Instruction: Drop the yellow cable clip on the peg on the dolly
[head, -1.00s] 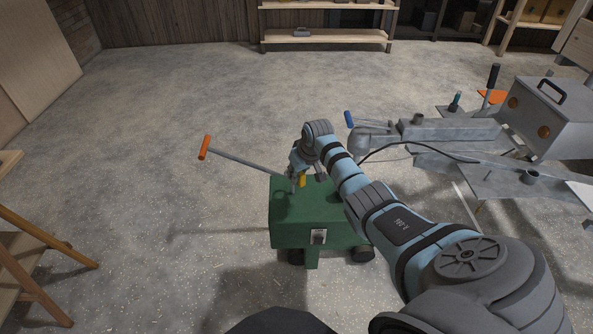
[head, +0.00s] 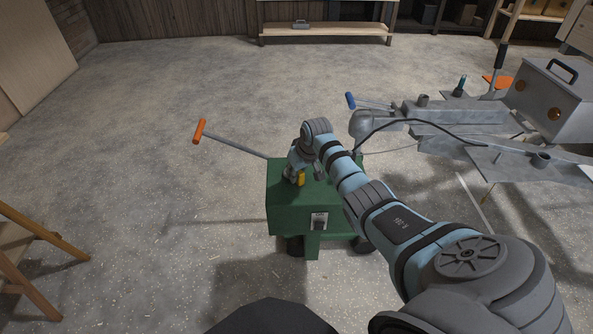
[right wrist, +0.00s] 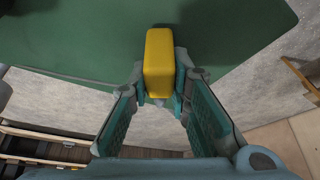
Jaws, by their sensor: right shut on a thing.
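The green dolly (head: 290,216) stands on the floor in the middle of the head view. Its top also fills the upper part of the right wrist view (right wrist: 80,45). My right gripper (head: 295,177) is over the dolly's top and points down. It is shut on the yellow cable clip (head: 301,179), a small yellow block that shows clearly between the fingertips in the right wrist view (right wrist: 160,66). I cannot make out the peg; the gripper may hide it. Whether the clip touches the dolly, I cannot tell. My left gripper is out of view.
The dolly's grey handle with an orange grip (head: 199,131) sticks out to the left. A grey metal trailer frame (head: 450,125) with a cable stands close on the right. A wooden stand (head: 35,255) is at the lower left. The concrete floor between is clear.

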